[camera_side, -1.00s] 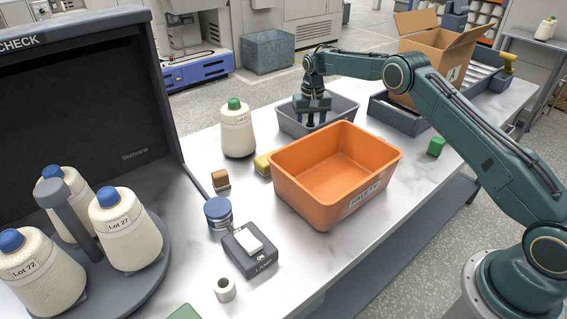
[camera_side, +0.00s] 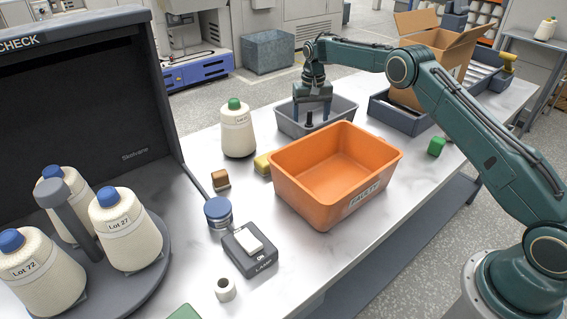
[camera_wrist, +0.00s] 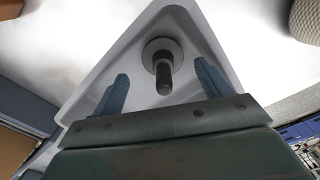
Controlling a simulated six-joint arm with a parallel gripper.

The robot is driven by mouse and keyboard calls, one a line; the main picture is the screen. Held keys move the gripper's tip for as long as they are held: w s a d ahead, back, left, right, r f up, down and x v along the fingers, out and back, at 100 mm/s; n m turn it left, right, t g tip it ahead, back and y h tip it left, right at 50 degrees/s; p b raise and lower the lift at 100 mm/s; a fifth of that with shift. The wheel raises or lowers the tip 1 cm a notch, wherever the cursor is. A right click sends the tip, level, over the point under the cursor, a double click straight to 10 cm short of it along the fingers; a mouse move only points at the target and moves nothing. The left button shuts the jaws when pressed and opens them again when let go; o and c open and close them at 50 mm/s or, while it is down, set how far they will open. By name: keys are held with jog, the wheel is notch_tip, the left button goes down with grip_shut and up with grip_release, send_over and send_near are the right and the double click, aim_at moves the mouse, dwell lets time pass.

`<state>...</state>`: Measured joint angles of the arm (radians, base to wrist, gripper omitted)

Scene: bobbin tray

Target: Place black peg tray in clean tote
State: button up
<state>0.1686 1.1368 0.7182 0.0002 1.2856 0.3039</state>
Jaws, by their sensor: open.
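The black peg tray, a dark upright peg (camera_side: 309,119) on a round base, stands inside the grey tote (camera_side: 349,104). In the wrist view the peg (camera_wrist: 163,76) rises from its disc base on the tote's floor (camera_wrist: 185,18). My gripper (camera_side: 312,112) is above the grey tote with its fingers spread. In the wrist view my gripper (camera_wrist: 162,72) is open, one finger on either side of the peg with clear gaps. No label shows on the grey tote.
An orange tote (camera_side: 387,160) marked FAULTY stands just in front. A green-topped yarn cone (camera_side: 237,135) and a yellow block (camera_side: 263,164) are to the left. A cardboard box (camera_side: 437,45) and a dark tray (camera_side: 397,115) are to the right.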

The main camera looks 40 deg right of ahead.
notch_tip(320, 180, up, 8)
jog(key=shift+r, duration=0.25)
jog(key=shift+r, duration=0.1)
dwell(0.6)
jog(key=shift+r, duration=0.2)
jog(key=s+a+r+n+t, duration=0.1)
jog(key=s+a+r, duration=0.3)
jog(key=s+r, duration=0.55)
jog(key=s+a+r+n+t, duration=0.2)
jog(key=s+a+r, duration=0.1)
jog(key=s+r, duration=0.65)
jog(key=s+a+f+n+t, duration=0.1)
jog(key=s+a+f, duration=0.1)
jog(key=s, duration=1.2)
jog(key=s+a+f+n+t, duration=0.1)
jog(key=s+f, duration=0.3)
jog(key=s, duration=0.9)
jog(key=shift+s+a+f+t, duration=0.2)
jog(key=shift+s+a+t, duration=0.15)
jog(key=shift+a, duration=0.15)
